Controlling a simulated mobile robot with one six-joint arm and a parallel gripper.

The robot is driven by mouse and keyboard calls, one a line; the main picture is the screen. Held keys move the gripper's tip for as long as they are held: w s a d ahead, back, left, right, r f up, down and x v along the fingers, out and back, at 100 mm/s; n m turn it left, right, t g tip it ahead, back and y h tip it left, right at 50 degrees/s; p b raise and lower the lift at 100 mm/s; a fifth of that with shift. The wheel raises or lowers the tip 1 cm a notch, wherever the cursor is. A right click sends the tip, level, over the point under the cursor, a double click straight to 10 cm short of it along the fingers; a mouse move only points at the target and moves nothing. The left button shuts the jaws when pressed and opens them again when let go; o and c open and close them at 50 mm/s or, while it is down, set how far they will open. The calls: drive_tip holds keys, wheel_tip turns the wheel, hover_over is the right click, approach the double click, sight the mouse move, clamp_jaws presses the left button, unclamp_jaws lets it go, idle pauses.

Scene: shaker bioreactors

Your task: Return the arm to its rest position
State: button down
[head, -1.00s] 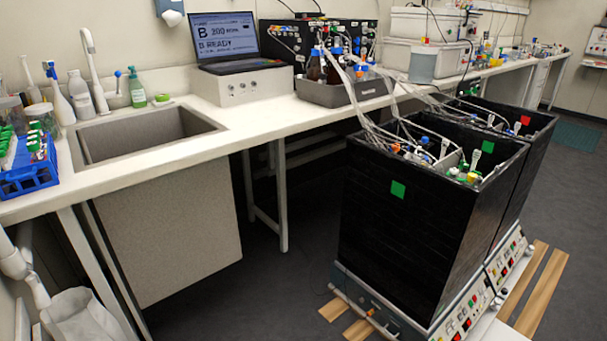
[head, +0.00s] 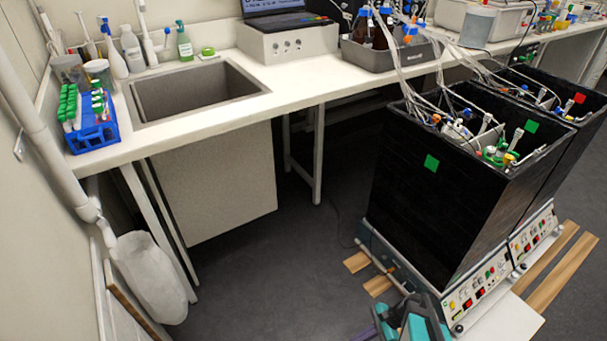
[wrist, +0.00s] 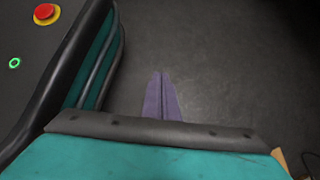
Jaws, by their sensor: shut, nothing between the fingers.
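My gripper shows in the wrist view as two purple fingers (wrist: 161,80) lying together, shut and empty, over bare dark floor. My teal and black arm (head: 412,318) shows at the bottom of the head view, in front of the nearer shaker. My body, with a red button and a green ring light, is at the left of the wrist view, beside the arm.
Two black shaker boxes (head: 425,205) with tubing stand at right on control bases (head: 497,290) and wooden slats. A white bench (head: 290,98) with a sink runs behind. A white bag (head: 150,278) hangs at left. The floor (head: 270,280) between is clear.

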drive_tip(key=s+a+r+n+g+h+p, duration=0.2)
drive_tip(key=s+r+n+h+p, duration=0.5)
drive_tip(key=s+r+n, duration=0.4)
drive_tip(key=s+n+g+h, duration=0.1)
drive_tip(key=n, duration=0.4)
drive_tip(key=shift+s+r+g+p, duration=0.15)
drive_tip(key=shift+s+g+p, duration=0.2)
drive_tip(key=shift+g+p, duration=0.05)
drive_tip(key=shift+a, duration=0.1)
idle(1.3)
